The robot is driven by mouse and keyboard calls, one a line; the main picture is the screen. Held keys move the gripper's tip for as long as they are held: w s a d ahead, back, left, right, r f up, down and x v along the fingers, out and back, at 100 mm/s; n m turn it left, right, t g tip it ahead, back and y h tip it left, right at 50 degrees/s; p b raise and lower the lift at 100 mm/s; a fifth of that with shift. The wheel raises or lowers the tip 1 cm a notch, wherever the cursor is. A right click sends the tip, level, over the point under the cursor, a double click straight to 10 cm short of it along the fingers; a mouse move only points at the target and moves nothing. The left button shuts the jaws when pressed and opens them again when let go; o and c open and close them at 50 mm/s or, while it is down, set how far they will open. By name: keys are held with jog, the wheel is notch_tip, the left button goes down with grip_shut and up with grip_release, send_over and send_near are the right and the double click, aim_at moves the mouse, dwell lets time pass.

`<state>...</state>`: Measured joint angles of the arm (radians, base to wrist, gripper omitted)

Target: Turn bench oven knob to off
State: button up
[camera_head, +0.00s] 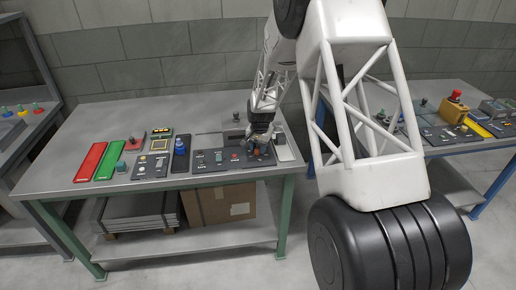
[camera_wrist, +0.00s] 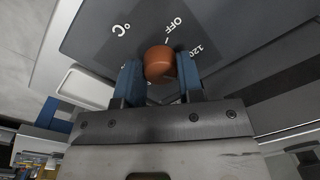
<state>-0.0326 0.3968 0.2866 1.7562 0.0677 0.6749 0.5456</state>
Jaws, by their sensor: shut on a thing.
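An orange-brown knob (camera_wrist: 159,62) sits on a dark dial panel (camera_wrist: 95,35) in the wrist view. The panel carries the printed marks "OFF", "120" and "°C"; "OFF" is just above the knob. My gripper (camera_wrist: 160,75) has its two blue fingers on either side of the knob and is shut on it. The knob's pointer and exact setting cannot be made out. In the head view my gripper (camera_head: 258,150) is at the right part of the bench, over a dark control panel (camera_head: 213,161), and the knob is mostly hidden by it.
The grey bench (camera_head: 60,150) also holds a red panel (camera_head: 90,162), a green panel (camera_head: 110,160), a blue knob (camera_head: 180,146) and other control panels. A cardboard box (camera_head: 225,203) is on the shelf below. A second bench (camera_head: 440,146) with controls stands at the right.

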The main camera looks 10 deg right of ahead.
aim_at(258, 148)
jog(key=n, duration=0.4)
jog(key=shift+n, duration=0.3)
jog(key=n, duration=0.5)
jog(key=shift+g, duration=0.3)
jog(key=n, duration=0.5)
jog(key=shift+w, duration=0.1)
jog(key=n, duration=0.4)
jog(key=shift+n, duration=0.4)
jog(key=o, duration=0.9)
jog(key=shift+r, duration=0.15)
jog(key=shift+w+d+r, duration=0.1)
jog(key=shift+r, duration=1.8)
jog(key=shift+w+r, duration=0.1)
jog(key=shift+r, duration=1.75)
